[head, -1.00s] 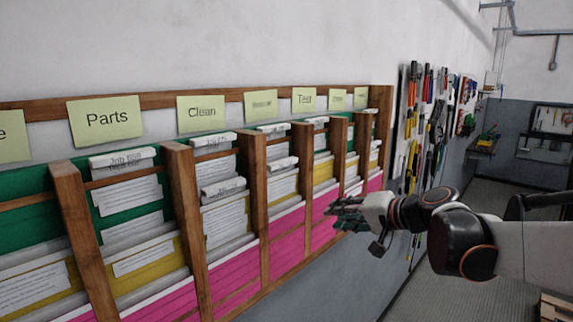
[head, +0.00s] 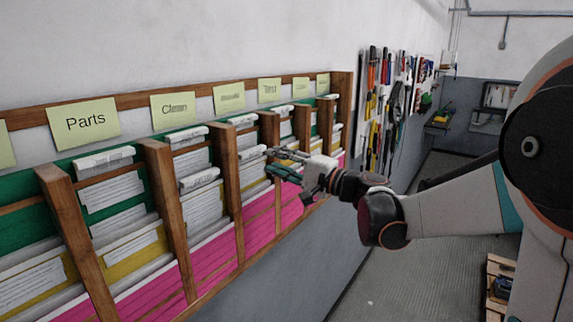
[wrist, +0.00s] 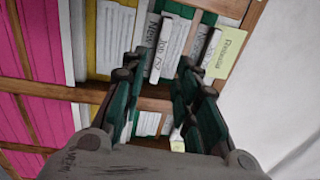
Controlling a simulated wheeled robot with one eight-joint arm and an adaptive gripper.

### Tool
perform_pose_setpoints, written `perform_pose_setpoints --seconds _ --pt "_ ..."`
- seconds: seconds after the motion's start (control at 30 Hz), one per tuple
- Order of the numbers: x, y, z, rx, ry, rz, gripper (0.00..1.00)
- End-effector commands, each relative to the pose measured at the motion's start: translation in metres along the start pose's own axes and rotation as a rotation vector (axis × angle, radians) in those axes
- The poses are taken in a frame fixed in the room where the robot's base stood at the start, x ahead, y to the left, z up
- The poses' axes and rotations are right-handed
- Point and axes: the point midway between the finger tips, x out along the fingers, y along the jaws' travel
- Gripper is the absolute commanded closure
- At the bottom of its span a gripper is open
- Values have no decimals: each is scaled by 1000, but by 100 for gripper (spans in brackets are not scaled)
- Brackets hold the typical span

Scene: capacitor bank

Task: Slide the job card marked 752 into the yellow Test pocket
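My gripper (head: 288,163) is raised in front of the pocket rack, close to the column just left of the Test sign (head: 269,90). In the wrist view its two green-padded fingers (wrist: 158,95) are apart, with nothing visible between the pads. Beyond the fingertips, a white card (wrist: 160,50) stands out of a pocket; its printing seems to read Job 752, but is small and blurred. A protruding card (head: 251,153) at the gripper's left in the head view may be the same one. The Test column's yellow pocket is partly hidden by my gripper.
Wooden uprights (head: 231,185) divide the rack into columns of green, white, yellow and pink pockets. Other cards stick out under Parts (head: 104,158) and Clean (head: 200,179). A tool board (head: 384,105) hangs beyond the rack's right end. Open floor (head: 395,280) lies right of the rack.

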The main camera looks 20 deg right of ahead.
Motion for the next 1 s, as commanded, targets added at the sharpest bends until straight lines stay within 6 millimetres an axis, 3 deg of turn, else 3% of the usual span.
perform_pose_setpoints --seconds 0.5,1.0 --pt "54 1 0 -1 -2 0 72" --pt "67 0 0 -1 -1 0 72"
